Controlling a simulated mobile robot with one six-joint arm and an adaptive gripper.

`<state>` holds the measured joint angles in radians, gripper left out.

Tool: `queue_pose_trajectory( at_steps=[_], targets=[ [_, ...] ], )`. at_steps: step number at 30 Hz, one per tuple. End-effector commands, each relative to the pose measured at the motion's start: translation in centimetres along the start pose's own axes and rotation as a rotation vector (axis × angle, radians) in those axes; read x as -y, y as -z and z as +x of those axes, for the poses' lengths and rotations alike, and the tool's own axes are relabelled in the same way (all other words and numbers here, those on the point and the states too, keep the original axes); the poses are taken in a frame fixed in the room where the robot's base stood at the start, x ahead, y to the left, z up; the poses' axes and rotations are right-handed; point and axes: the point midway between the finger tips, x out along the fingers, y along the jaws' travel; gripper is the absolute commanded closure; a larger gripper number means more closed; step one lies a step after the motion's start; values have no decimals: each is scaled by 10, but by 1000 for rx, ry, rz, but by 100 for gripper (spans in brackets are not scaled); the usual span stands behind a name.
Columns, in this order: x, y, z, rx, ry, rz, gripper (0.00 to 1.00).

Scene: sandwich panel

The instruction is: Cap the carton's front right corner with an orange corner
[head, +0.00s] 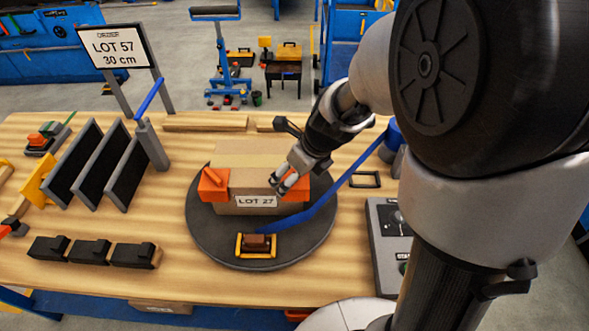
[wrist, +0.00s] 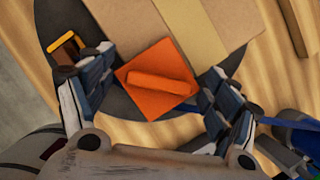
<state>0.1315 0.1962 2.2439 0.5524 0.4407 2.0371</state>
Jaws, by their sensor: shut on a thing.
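The cardboard carton (head: 240,181) sits on a dark round turntable (head: 235,252), with a "LOT 27" label on its front. One orange corner (head: 213,187) is on its front left corner. A second orange corner (head: 298,187) is at the front right corner, partly hidden by my gripper (head: 282,183). In the wrist view, my gripper (wrist: 159,66) has a finger on each side of this orange corner (wrist: 150,95), which has a raised ridge and meets the carton (wrist: 200,30) at its corner. Whether it is fully seated I cannot tell.
A yellow-framed brown block (head: 256,245) is on the turntable in front of the carton. A blue strap (head: 325,205) runs across the turntable to the right. A control box (head: 388,235) stands at right; dark panels (head: 100,165) and black blocks (head: 92,252) are at left.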

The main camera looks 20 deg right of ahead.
Motion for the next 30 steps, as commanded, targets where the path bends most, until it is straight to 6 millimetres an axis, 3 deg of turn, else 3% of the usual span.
queue_pose_trajectory(
  at_steps=[5,6,13,25,30],
  targets=[
    [0,0,0,0,0,0,47],
    [0,0,0,0,0,0,17],
    [0,0,0,0,0,0,1],
    [0,0,-1,0,0,0,0],
    [1,-2,-16,4,2,-2,0]
  ],
)
